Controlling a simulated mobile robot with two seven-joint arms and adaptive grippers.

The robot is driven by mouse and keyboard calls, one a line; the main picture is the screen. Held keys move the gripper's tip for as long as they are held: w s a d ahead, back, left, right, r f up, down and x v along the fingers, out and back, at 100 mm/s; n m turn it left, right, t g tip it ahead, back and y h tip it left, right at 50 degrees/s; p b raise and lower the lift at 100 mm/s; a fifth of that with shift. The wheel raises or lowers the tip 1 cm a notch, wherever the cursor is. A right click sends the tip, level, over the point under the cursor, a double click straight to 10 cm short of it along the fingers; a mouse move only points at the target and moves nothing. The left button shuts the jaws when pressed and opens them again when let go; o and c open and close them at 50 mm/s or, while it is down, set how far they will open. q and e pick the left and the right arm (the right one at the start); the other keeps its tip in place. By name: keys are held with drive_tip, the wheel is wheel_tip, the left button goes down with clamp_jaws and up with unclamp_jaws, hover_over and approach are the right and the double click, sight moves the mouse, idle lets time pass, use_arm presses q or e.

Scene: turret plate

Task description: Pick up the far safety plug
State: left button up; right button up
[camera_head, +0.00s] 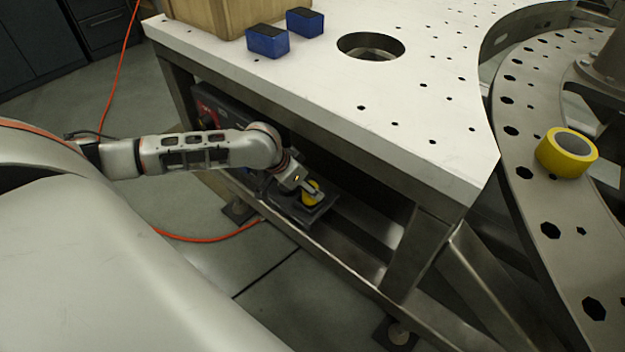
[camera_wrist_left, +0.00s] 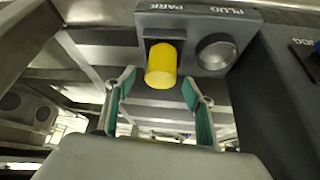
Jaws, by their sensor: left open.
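A yellow safety plug (camera_wrist_left: 161,66) sits in the left position, marked PARK, of a grey panel (camera_wrist_left: 187,22) in the left wrist view. A round grey socket (camera_wrist_left: 216,53) marked PLUG is beside it, with no plug in it. My left gripper (camera_wrist_left: 157,86) is open, its two green-padded fingers on either side below the plug. No contact shows. In the head view the left gripper (camera_head: 312,187) is by the yellow plug (camera_head: 309,197) at the panel under the table, partly covering it. My right gripper is out of view.
The white table top (camera_head: 420,150) overhangs the panel, and steel frame bars (camera_head: 345,250) run beside it. Blue boxes (camera_head: 268,40) and a roll of yellow tape (camera_head: 567,152) lie higher up. An orange cable (camera_head: 205,239) lies on the floor.

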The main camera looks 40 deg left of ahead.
use_arm(q)
drive_tip(key=shift+x, duration=1.25)
drive_tip(key=shift+s+r, duration=0.1)
drive_tip(key=shift+r, duration=0.1)
drive_tip(key=c, duration=1.3)
drive_tip(key=shift+r, duration=0.1)
